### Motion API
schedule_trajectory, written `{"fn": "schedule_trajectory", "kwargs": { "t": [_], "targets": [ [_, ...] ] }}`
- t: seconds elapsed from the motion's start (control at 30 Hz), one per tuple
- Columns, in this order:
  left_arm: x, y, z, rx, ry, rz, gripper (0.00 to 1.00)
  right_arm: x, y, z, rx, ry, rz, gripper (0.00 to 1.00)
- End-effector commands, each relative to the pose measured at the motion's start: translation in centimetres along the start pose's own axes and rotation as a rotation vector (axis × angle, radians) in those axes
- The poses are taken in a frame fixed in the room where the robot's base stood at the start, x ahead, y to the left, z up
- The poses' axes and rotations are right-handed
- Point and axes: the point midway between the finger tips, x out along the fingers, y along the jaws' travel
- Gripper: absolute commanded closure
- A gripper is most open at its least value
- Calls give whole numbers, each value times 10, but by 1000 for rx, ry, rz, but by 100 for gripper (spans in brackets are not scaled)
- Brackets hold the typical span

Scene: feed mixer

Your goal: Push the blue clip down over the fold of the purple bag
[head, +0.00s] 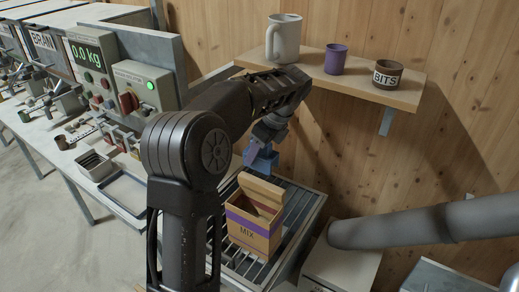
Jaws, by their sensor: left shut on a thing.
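The bag (248,238) is tan with a purple band and the word MIX. It stands upright on a slatted metal rack, and its folded top flap (262,188) faces up. My left gripper (264,142) is shut on the blue clip (262,160) and points down. The clip is above and slightly behind the bag's fold, and it looks apart from it. My arm hides part of the gripper and the fingers are small in the picture.
A shelf (335,78) above holds a white mug (284,38), a purple cup (336,58) and a BITS pot (387,75). A control box (145,88) and scale display (87,55) stand left. A grey pipe (410,226) crosses at right.

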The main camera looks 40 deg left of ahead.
Motion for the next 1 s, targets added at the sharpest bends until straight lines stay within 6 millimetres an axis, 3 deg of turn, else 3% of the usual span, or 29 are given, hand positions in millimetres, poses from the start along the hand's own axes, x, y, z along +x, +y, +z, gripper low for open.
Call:
{"fn": "schedule_trajectory", "kwargs": {
  "t": [0.37,1.0],
  "targets": [
    [7,0,-2,0,-1,0,93,4,1,-1,-1,2,-1,100],
    [38,0,-15,1,-1,0,93,20,4,-2,-4,9,-6,100]
  ]
}}
